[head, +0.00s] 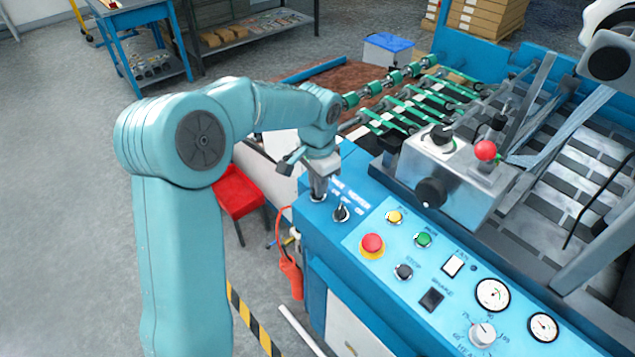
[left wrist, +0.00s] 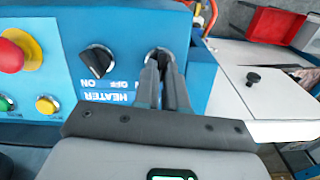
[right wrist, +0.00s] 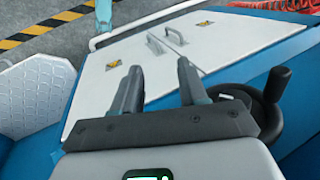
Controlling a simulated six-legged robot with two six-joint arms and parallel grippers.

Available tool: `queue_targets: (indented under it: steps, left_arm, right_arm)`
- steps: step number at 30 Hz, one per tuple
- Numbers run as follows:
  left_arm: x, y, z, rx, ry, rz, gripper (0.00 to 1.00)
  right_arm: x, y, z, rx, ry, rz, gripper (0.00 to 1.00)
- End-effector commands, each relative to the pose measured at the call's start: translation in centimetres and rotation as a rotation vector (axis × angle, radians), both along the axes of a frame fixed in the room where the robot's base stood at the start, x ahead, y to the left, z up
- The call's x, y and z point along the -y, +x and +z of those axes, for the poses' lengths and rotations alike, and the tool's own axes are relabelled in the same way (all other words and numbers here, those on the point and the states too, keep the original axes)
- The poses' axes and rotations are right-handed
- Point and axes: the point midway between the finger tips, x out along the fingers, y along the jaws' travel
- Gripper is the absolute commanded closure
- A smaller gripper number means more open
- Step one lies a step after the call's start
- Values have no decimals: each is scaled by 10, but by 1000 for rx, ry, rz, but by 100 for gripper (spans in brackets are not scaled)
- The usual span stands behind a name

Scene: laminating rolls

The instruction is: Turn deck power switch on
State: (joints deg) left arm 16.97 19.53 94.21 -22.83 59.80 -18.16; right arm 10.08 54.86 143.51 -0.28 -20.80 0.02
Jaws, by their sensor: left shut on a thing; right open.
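My left gripper (head: 319,190) reaches down to the left end of the blue control panel (head: 372,225). Its fingers are shut on a small dark rotary switch (left wrist: 160,53), which they mostly cover. That switch's label is mostly hidden, so I cannot read its setting. Beside it is a black knob (left wrist: 97,61) marked HEATER, ON and OFF; it also shows in the head view (head: 341,213). My right gripper (right wrist: 158,75) is open and empty, above white cabinet doors in the right wrist view.
A red stop button (head: 372,244), coloured push buttons and gauges (head: 493,294) lie along the panel. A metal box with a red ball knob (head: 486,150) stands behind. A black handwheel (right wrist: 272,98) is close to my right gripper.

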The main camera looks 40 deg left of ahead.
Motion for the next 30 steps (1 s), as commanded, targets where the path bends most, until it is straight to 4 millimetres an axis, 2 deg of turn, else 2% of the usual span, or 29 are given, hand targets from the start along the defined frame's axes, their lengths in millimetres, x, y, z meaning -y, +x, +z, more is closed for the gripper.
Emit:
queue_targets:
  steps: [1,15,30]
  left_arm:
    - [2,-4,-6,-18,4,-42,100]
    - [4,-5,-7,-13,70,-343,100]
    - [4,-5,-7,-12,86,-418,100]
  right_arm:
    - [0,0,-2,0,0,0,57]
    - [0,0,-6,0,0,0,57]
    - [0,0,-6,0,0,0,57]
